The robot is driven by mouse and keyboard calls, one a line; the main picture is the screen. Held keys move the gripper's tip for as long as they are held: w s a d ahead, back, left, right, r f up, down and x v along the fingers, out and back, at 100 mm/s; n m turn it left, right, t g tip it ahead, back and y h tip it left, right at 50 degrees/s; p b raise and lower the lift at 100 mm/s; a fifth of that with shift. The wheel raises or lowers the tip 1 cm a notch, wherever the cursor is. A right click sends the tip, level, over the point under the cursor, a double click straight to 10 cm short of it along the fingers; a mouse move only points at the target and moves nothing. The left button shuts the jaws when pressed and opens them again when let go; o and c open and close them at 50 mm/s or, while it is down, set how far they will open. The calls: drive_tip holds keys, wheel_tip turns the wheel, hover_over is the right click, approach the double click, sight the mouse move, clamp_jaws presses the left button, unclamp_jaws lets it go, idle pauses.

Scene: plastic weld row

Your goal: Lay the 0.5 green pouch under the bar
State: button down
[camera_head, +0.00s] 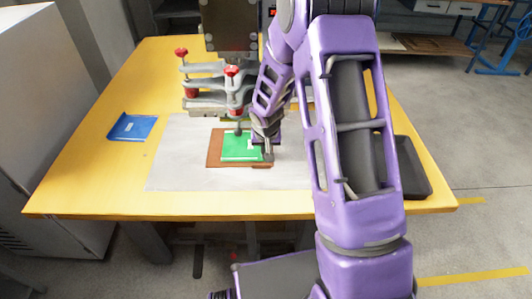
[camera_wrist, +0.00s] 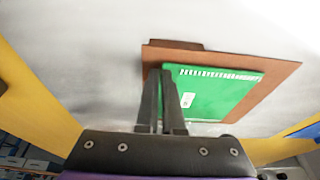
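The green pouch (camera_head: 238,148) lies flat, or nearly so, over a brown pad (camera_head: 213,150) on the pale sheet, below the front of the grey press. It has a white label and a pale strip along one edge. The wrist view shows the green pouch (camera_wrist: 215,92) over the brown pad (camera_wrist: 275,72). My gripper (camera_head: 268,156) is at the pouch's right edge in the head view. In the wrist view its fingers (camera_wrist: 161,72) are close together with the pouch's edge at their tips. The bar's underside is hidden by the press and my arm.
The grey press with red knobs (camera_head: 232,72) stands just behind the pouch. A dark tray (camera_head: 412,172) is at the right, partly behind my arm. The pale sheet (camera_head: 178,165) is bare left of the pad.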

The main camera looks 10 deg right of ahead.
drive_tip(key=shift+f+b, duration=0.15)
drive_tip(key=shift+b, duration=0.15)
idle(0.5)
drive_tip(key=c, duration=1)
unclamp_jaws()
drive_tip(key=shift+o, duration=0.2)
drive_tip(key=shift+r+p, duration=0.95)
drive_tip(key=shift+r, duration=0.7)
drive_tip(key=shift+s+a+r+b, duration=0.25)
drive_tip(key=shift+s+b, duration=0.25)
drive_tip(key=shift+s, duration=0.8)
drive_tip(key=shift+s+a+r+b, duration=0.15)
drive_tip(key=shift+s+a+b, duration=0.25)
drive_tip(key=shift+s, duration=0.95)
drive_tip(key=shift+s+a+r+b, duration=0.2)
drive_tip(key=shift+s+b, duration=0.35)
drive_tip(key=shift+s, duration=0.75)
